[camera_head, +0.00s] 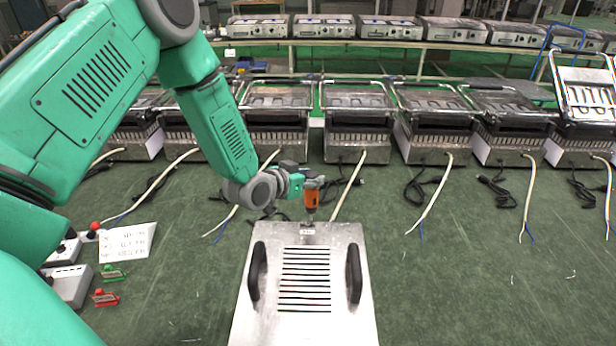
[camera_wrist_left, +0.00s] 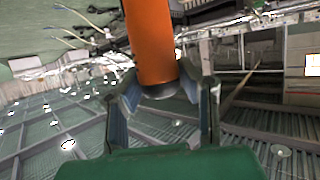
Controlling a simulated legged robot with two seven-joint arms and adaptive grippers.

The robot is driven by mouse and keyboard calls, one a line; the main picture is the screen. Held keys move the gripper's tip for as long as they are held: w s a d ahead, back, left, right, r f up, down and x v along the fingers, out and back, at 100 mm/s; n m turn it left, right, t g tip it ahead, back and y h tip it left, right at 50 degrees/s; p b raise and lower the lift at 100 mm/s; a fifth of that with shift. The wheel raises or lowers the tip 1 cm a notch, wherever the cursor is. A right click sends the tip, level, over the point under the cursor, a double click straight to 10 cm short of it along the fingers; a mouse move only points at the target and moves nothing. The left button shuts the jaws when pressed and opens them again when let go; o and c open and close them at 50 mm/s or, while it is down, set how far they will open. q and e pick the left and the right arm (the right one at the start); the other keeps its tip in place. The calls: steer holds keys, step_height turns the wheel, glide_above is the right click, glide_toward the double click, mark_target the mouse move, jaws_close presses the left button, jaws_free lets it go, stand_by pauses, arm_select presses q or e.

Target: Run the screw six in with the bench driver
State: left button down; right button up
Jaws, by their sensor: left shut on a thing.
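My left gripper (camera_head: 313,183) is shut on the orange bench driver (camera_head: 310,198), which it holds upright, tip down. The driver's tip is over the far edge of a metal panel (camera_head: 305,270) with slots and two black handles, near a small white label. I cannot tell whether the tip touches the panel. Screw six is too small to make out there. In the left wrist view the orange driver (camera_wrist_left: 152,45) stands between the fingers of my left gripper (camera_wrist_left: 163,95). My right gripper is not in view.
A row of grill units (camera_head: 357,110) with loose cables stands behind the panel. At the left are a paper sheet (camera_head: 127,243), a grey box (camera_head: 68,285), and small green (camera_head: 113,272) and red (camera_head: 105,297) items. The green bench is mostly clear to the right.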

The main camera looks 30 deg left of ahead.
arm_select(q)
steer(key=shift+a, duration=0.75)
stand_by(0.3)
steer(key=shift+a, duration=0.1)
